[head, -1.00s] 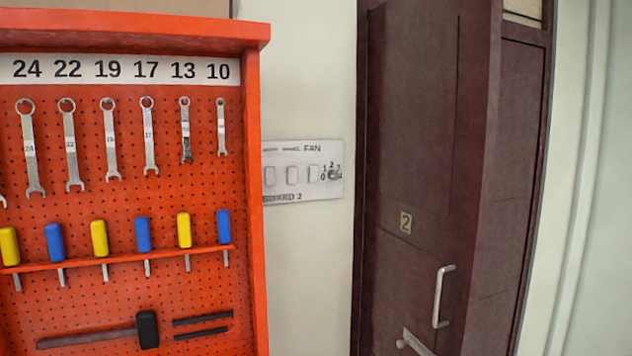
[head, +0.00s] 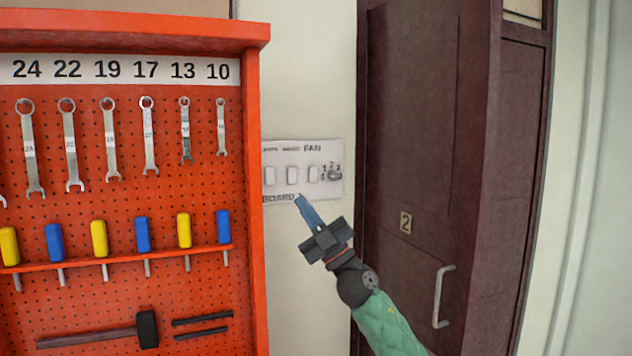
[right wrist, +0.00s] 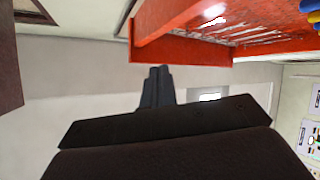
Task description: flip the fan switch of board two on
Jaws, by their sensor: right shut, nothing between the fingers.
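The switch board (head: 280,178) is a white plate on the wall between the orange tool rack and the dark door. Its lower label reads BOARD, with the number partly hidden now by my gripper. Several pale rocker switches sit in a row; the one under the word FAN (head: 313,174) has a small numbered dial (head: 334,174) to its right. I cannot tell which way the rockers are set. My right gripper (head: 300,199) is shut and empty, its blue fingertips at the plate's lower edge, below the switches. In the right wrist view its dark fingers (right wrist: 158,88) are together. My left gripper is not in view.
The orange tool rack (head: 255,200) with wrenches and screwdrivers projects close on the left of the board. The dark door (head: 410,130) marked 2, with a metal handle (head: 440,297), stands on the right. Bare wall (head: 300,80) lies above the board.

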